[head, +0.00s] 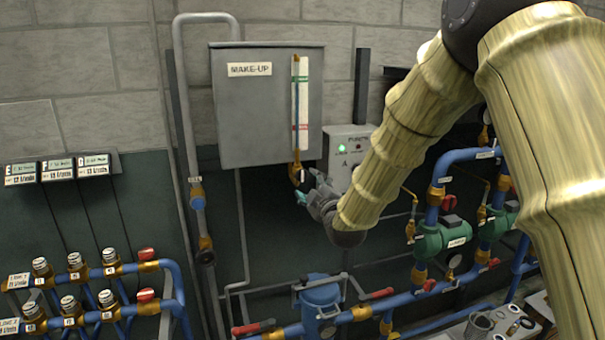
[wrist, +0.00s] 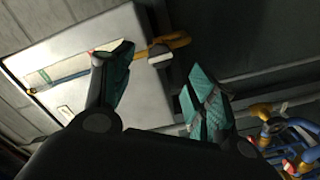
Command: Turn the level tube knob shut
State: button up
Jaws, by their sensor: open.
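The level tube (head: 299,105) runs upright over a white, green and red scale on the front of the grey MAKE-UP tank (head: 230,120). At its lower end is a brass fitting (head: 296,168), also visible in the wrist view (wrist: 178,41). A small knob (wrist: 160,54) with a pale face sits on this fitting, in the wrist view. My gripper (head: 309,187) is just below and right of the fitting in the head view. In the wrist view my gripper (wrist: 160,86) has its teal fingers wide apart. The knob lies beyond the gap, and I see no finger touching it.
A control box (head: 347,145) with a green light is close right of my gripper. Blue pipes with green pumps (head: 442,238) fill the right. A blue vessel (head: 321,305) stands below, and a valve manifold (head: 85,290) is at lower left. The wall below the tank is fairly clear.

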aim_at(303, 177)
jog(key=p+x, duration=0.3)
jog(key=x, duration=0.6)
jog(key=shift+f+p, duration=0.15)
jog(key=shift+p, duration=0.15)
jog(key=c, duration=1)
